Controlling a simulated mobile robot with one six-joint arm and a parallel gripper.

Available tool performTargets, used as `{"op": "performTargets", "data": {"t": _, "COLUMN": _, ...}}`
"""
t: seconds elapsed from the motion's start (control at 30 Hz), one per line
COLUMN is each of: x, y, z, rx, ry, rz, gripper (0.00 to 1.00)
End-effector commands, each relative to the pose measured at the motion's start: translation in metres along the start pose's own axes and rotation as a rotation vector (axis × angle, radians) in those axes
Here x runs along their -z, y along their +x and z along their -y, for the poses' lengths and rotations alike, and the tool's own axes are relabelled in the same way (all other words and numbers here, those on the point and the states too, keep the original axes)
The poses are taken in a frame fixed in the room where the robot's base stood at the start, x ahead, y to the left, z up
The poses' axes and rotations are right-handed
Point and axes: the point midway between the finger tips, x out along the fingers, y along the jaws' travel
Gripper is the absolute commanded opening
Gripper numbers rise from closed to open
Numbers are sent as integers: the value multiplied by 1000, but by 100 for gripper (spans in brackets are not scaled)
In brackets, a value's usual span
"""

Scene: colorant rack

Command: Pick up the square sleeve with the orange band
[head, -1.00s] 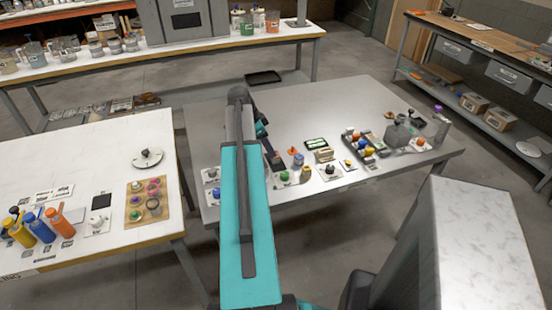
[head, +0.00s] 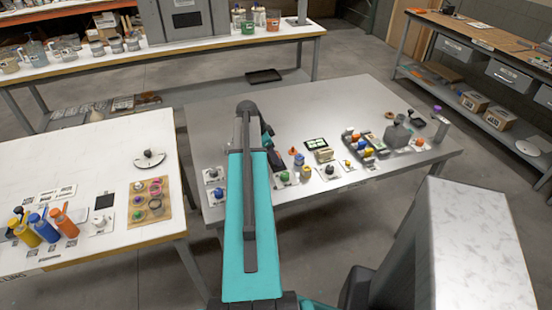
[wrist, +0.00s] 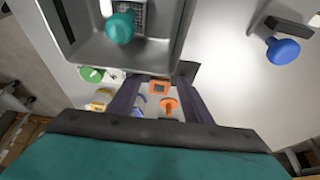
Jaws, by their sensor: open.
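In the wrist view, my gripper (wrist: 160,80) is open, with its two dark fingers apart. Between the fingers shows a small square piece with an orange face and dark centre (wrist: 160,87); it looks like the square sleeve with the orange band, but I cannot tell its depth or whether the fingers touch it. An orange knob (wrist: 168,106) shows just below it between the fingers. In the head view my arm covers part of the grey table, and I cannot make out the sleeve or my fingertips clearly there.
The grey table (head: 315,108) has several small knobbed pieces along its front edge and clear room at the back. In the wrist view, a grey metal tray-like box (wrist: 160,60) with a teal knob (wrist: 120,27) lies close beyond the fingers. A blue knob (wrist: 282,50) stands right.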

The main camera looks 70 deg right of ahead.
Motion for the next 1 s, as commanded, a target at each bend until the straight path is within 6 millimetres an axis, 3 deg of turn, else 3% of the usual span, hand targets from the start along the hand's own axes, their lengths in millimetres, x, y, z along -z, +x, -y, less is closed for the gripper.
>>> {"op": "performTargets", "data": {"t": 0.3, "x": 0, "y": 0, "z": 0, "rx": 0, "ry": 1, "rz": 0, "gripper": 45}}
{"op": "performTargets", "data": {"t": 0.57, "x": 1, "y": 0, "z": 0, "rx": 0, "ry": 1, "rz": 0, "gripper": 3}}
{"op": "performTargets", "data": {"t": 1.0, "x": 2, "y": -2, "z": 0, "rx": 0, "ry": 2, "rz": 0, "gripper": 2}}
